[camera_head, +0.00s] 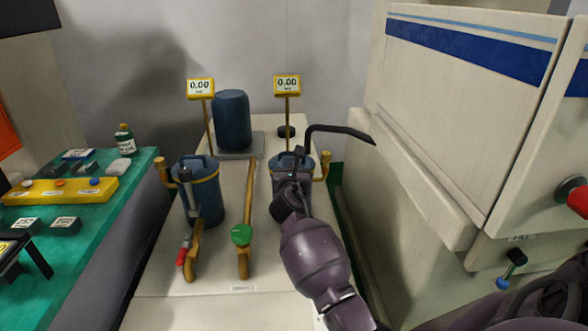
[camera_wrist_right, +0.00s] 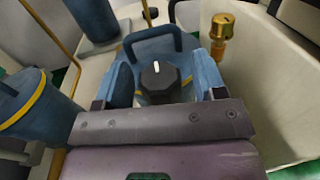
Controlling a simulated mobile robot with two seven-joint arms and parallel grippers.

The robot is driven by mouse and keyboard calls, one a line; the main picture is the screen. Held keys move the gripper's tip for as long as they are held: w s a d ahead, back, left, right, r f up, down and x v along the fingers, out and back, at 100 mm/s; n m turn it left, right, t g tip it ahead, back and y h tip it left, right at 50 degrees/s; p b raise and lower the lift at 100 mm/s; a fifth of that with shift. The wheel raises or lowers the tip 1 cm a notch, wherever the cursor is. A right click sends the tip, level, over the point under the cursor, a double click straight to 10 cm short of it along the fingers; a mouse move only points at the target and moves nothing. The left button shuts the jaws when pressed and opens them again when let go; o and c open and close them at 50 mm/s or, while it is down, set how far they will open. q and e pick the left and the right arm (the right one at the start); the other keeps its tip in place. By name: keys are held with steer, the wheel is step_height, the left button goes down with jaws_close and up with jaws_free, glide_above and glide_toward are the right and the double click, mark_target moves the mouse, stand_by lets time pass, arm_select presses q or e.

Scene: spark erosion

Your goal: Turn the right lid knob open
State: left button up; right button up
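The right lid knob, a dark faceted knob with a white mark (camera_wrist_right: 159,80), sits on the lid of the right blue canister. In the head view the right canister (camera_head: 283,208) is partly covered by my right arm, and its knob is hidden. My right gripper (camera_head: 292,172) is over that lid. In the right wrist view my gripper's two blue-faced fingers (camera_wrist_right: 162,70) stand on either side of the knob, with visible gaps to it. The gripper is open. The white mark points away from the gripper's palm. My left gripper is not in view.
The left canister (camera_head: 203,200) stands beside it, with yellow pipes, a red-handled valve (camera_head: 182,257) and a green knob (camera_head: 241,235). A brass fitting (camera_wrist_right: 221,32) rises close to the right finger. Two yellow displays (camera_head: 200,88) read 0.00. A large cream machine (camera_head: 440,110) bounds the right.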

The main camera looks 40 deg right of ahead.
steer(key=c, duration=0.8)
steer(key=shift+c, duration=0.2)
